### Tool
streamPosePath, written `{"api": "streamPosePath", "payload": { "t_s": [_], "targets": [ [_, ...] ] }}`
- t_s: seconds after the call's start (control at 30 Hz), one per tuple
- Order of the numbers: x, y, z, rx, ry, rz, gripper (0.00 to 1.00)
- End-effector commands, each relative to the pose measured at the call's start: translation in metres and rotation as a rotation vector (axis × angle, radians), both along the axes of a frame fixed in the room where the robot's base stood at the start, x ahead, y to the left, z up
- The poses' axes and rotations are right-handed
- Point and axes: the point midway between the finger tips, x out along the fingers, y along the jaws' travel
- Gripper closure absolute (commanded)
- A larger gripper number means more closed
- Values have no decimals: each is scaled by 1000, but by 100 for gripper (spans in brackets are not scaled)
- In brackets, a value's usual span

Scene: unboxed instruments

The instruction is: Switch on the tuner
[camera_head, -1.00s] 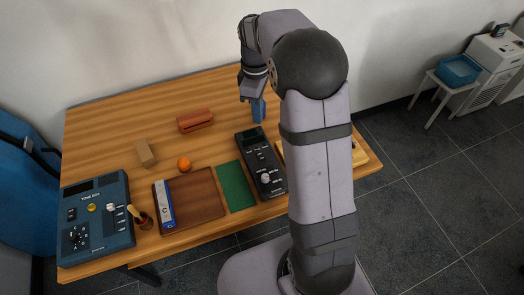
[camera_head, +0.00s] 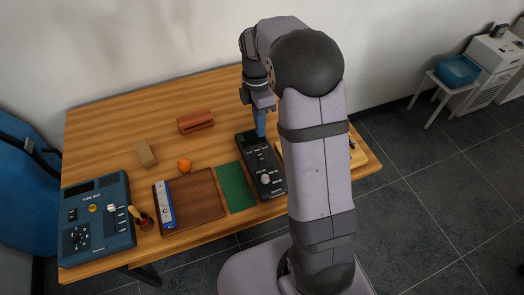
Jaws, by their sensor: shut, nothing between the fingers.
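A black handheld device (camera_head: 262,168) with a dark screen, small buttons and a pale round knob lies right of the table's middle; its lettering is too small to read. A blue box (camera_head: 95,218) with a dark screen, a dial and several switches lies at the left; its label looks like "TUNE BOX" or "TONE BOX". I cannot tell for sure which of the two is the tuner. My gripper (camera_head: 261,132) is shut and empty, its blue fingers pointing down at the far end of the black device. I cannot tell whether they touch it.
A green cloth (camera_head: 235,187), a brown board (camera_head: 200,196) with a blue-white strip, an orange ball (camera_head: 184,166), a wooden block (camera_head: 146,154) and a red-brown slotted block (camera_head: 195,121) lie around. My arm hides much of the table's right side. The back left is clear.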

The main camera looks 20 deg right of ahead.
Motion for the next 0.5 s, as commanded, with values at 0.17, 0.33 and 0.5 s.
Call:
{"api": "streamPosePath", "payload": {
  "t_s": [0.17,0.33,0.5],
  "targets": [
    [-5,0,-29,1,7,-1,100],
    [-9,0,-61,0,6,-1,100],
    [-12,0,-87,0,6,-1,100]
  ]
}}
